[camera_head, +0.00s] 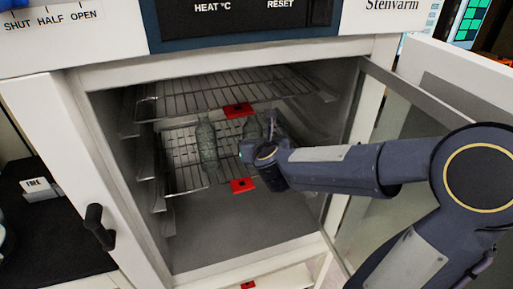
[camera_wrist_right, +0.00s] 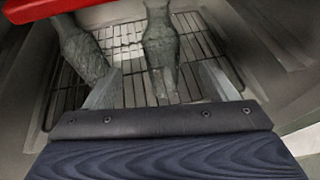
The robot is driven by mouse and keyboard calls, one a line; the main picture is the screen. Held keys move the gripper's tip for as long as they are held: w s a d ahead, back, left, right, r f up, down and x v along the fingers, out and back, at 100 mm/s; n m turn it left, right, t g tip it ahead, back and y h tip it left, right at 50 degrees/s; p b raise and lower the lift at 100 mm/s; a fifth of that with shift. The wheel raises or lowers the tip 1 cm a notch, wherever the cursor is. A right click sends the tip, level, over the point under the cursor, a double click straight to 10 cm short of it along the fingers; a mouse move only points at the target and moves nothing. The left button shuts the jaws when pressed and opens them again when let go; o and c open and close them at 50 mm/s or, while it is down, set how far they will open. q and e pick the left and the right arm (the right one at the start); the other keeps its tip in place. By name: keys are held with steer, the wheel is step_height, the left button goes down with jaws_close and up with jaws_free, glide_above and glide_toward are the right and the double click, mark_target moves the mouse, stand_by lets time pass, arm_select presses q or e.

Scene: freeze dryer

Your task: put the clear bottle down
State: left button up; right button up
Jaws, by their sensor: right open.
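Two clear, greyish bottles stand on the lower wire rack (camera_head: 183,178) inside the open cabinet. The left bottle (camera_head: 207,147) shows almost whole in the head view. The other bottle (camera_head: 252,128) is mostly hidden behind my right gripper (camera_head: 257,150). In the right wrist view this bottle (camera_wrist_right: 160,48) stands between the two open fingers of my right gripper (camera_wrist_right: 161,88), with a gap visible on either side. The first bottle (camera_wrist_right: 80,48) stands outside the fingers to the left there. My left gripper is not in view.
An upper wire rack (camera_head: 185,97) lies above the bottles. Red markers sit on the upper rack's front (camera_head: 238,110) and lower rack's front (camera_head: 242,185). The cabinet door (camera_head: 395,115) stands open at the right, beside my right arm. The cabinet floor (camera_head: 225,235) is clear.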

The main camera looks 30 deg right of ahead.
steer(key=s+a+r+n+y, duration=0.3)
steer(key=s+a+n+y, duration=0.55)
steer(key=n, duration=1.05)
steer(key=s+a+f+n+g, duration=0.1)
steer(key=s+f+n+g, duration=0.2)
steer(key=s+n, duration=0.6)
steer(key=s+a+f+n+g, duration=0.1)
steer(key=s+f+n+g, duration=0.3)
steer(key=s+n, duration=0.5)
step_height(320, 180, down, 2)
steer(key=shift+a+n, duration=0.4)
steer(key=shift+n, duration=0.4)
